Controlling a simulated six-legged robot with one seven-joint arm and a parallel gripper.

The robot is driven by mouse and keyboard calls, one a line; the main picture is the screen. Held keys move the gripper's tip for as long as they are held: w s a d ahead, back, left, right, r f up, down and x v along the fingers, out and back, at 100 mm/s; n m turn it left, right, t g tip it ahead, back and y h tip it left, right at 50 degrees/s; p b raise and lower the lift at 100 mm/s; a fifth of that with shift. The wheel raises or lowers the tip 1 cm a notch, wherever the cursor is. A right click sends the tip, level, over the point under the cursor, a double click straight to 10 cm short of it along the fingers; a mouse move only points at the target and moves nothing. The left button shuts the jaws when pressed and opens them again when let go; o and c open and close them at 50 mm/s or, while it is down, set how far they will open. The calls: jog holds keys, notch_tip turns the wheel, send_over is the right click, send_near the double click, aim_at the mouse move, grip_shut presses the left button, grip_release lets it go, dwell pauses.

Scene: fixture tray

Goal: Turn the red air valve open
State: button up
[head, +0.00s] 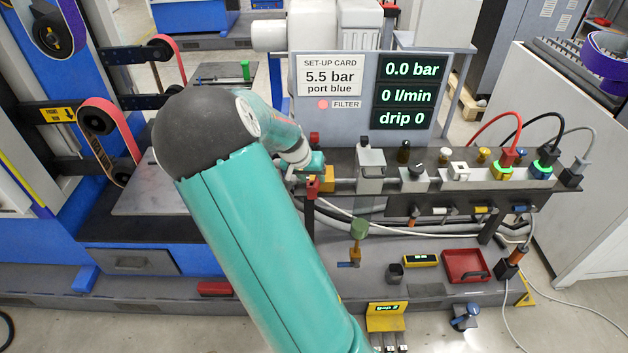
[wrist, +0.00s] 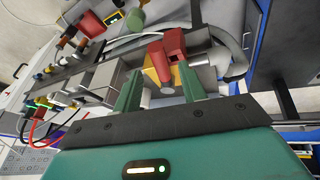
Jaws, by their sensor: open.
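The red air valve (head: 313,187) sits at the left end of the grey rail, beside a yellow block (head: 327,178). In the wrist view the red valve (wrist: 158,62) and the yellow block lie just beyond and between my fingertips. My gripper (wrist: 160,88) is open, with one green finger on each side. I cannot tell whether a finger touches the valve. In the head view my gripper (head: 312,165) is partly hidden by my arm. The display panel (head: 408,95) reads 0.0 bar, 0 l/min and drip 0.
A set-up card (head: 332,76) says 5.5 bar, port blue. Red, black and grey cables plug into the rail (head: 440,180) at right. A green-topped part (head: 358,229) hangs below the rail. A red tray (head: 466,265) stands at lower right. A blue machine with belts fills the left.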

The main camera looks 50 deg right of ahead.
jog(key=v, duration=1)
jog(key=shift+r, duration=0.25)
jog(key=shift+a, duration=0.1)
